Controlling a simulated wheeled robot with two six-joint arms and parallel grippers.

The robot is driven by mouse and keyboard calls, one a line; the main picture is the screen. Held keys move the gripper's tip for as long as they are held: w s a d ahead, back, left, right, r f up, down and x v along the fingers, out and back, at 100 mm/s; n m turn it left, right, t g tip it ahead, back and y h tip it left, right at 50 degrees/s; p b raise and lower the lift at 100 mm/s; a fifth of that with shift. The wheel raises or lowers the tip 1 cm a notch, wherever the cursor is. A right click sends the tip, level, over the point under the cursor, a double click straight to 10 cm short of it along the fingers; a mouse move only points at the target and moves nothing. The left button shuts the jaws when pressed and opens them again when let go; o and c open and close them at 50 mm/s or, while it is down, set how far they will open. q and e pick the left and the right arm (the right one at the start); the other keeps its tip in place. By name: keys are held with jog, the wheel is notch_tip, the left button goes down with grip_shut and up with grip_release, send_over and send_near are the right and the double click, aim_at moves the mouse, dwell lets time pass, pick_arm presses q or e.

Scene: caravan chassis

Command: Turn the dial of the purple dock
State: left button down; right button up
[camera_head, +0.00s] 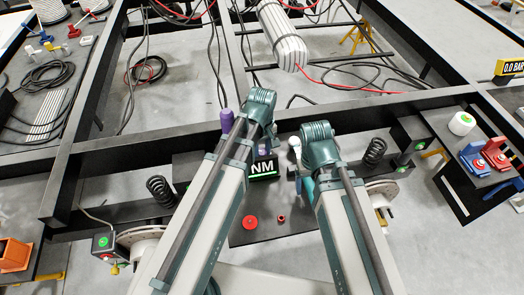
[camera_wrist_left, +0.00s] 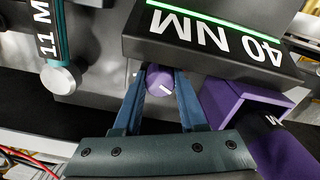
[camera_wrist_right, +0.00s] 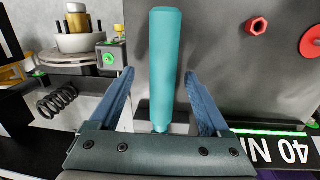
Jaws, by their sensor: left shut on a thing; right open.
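The purple dial (camera_wrist_left: 161,82), a round knob with a white mark, sits below the 40 NM display (camera_wrist_left: 205,38) in the left wrist view. My left gripper (camera_wrist_left: 160,92) is shut on the dial, one finger on each side. The purple dock's open block (camera_wrist_left: 245,100) is right of it. In the head view, the dial is largely hidden by my left arm; a purple handle (camera_head: 227,120) stands left of it. My right gripper (camera_wrist_right: 158,88) is open, with a teal handle (camera_wrist_right: 164,65) upright between its fingers and gaps on both sides.
A grey panel carries a red round part (camera_head: 250,222) and a small red nut (camera_head: 282,217). Coil springs (camera_head: 161,191) flank the work area. A black frame beam (camera_head: 330,108) runs behind the grippers. A grey knob (camera_wrist_left: 62,80) sits left of the dial.

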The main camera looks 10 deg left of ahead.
pick_arm(q)
jog(key=m, duration=0.4)
jog(key=shift+m, duration=2.2)
jog(key=shift+c, duration=2.3)
grip_release()
